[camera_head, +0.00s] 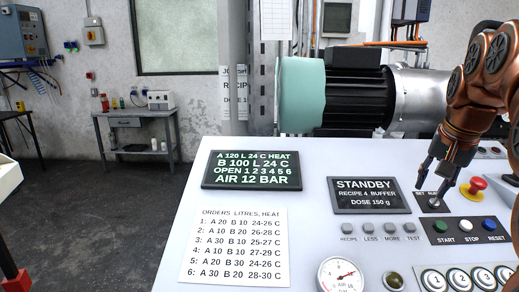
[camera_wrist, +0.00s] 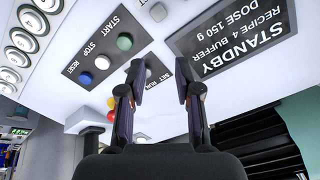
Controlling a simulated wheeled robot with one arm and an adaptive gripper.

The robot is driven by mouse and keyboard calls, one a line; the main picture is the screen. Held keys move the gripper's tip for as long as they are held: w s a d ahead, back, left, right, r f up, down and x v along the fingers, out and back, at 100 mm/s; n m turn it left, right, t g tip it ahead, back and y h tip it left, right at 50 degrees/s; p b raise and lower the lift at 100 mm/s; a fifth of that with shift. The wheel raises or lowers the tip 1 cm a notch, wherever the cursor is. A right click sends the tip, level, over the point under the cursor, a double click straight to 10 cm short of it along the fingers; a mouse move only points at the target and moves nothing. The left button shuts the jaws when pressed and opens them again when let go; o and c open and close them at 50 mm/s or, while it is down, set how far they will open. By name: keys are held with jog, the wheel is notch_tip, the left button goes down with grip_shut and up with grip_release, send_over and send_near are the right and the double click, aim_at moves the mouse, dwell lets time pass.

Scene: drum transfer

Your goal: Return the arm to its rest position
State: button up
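My copper-coloured arm (camera_head: 480,88) reaches in from the right in the head view, over the white control panel (camera_head: 310,180). My gripper (camera_head: 432,180) points down at the panel just above the small SET/RUN switch plate (camera_head: 434,208). In the wrist view my gripper (camera_wrist: 165,88) has its two dark fingers apart, with nothing held between them. The SET/RUN label (camera_wrist: 162,76) shows between the fingers. Whether a fingertip touches the switch I cannot tell.
The STANDBY display (camera_head: 368,195) is left of my gripper. A red emergency button (camera_head: 474,187) and the START/STOP/RESET buttons (camera_head: 466,228) are close on the right and in front. A motor with a teal cover (camera_head: 302,95) stands behind the panel. The floor at left (camera_head: 90,220) is largely clear.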

jog(key=s+a+f+n+g, duration=0.1)
jog(key=s+a+f, duration=0.2)
jog(key=s+a, duration=0.1)
jog(key=s+a+f+n+g+p, duration=0.1)
jog(key=s+a+f+n, duration=0.1)
jog(key=s+a+f, duration=0.2)
jog(key=s+a+f+n+g+y+p, duration=0.1)
jog(key=s+a+f, duration=0.3)
jog(key=a, duration=0.1)
jog(key=shift+s+a+n, duration=0.25)
jog(key=shift+a+n, duration=0.05)
jog(key=shift+a, duration=0.05)
jog(key=s+a+f+n+g+p, duration=0.1)
jog(key=s+a+f, duration=0.1)
jog(key=s+f, duration=0.3)
jog(key=s+a+f+n+g+p, duration=0.1)
jog(key=s+f, duration=0.4)
jog(key=s, duration=0.6)
jog(key=shift+s+a+f+n+g, duration=0.25)
jog(key=shift+s+a+n+g, duration=0.15)
jog(key=shift+a+n, duration=0.45)
jog(key=shift+a, duration=0.15)
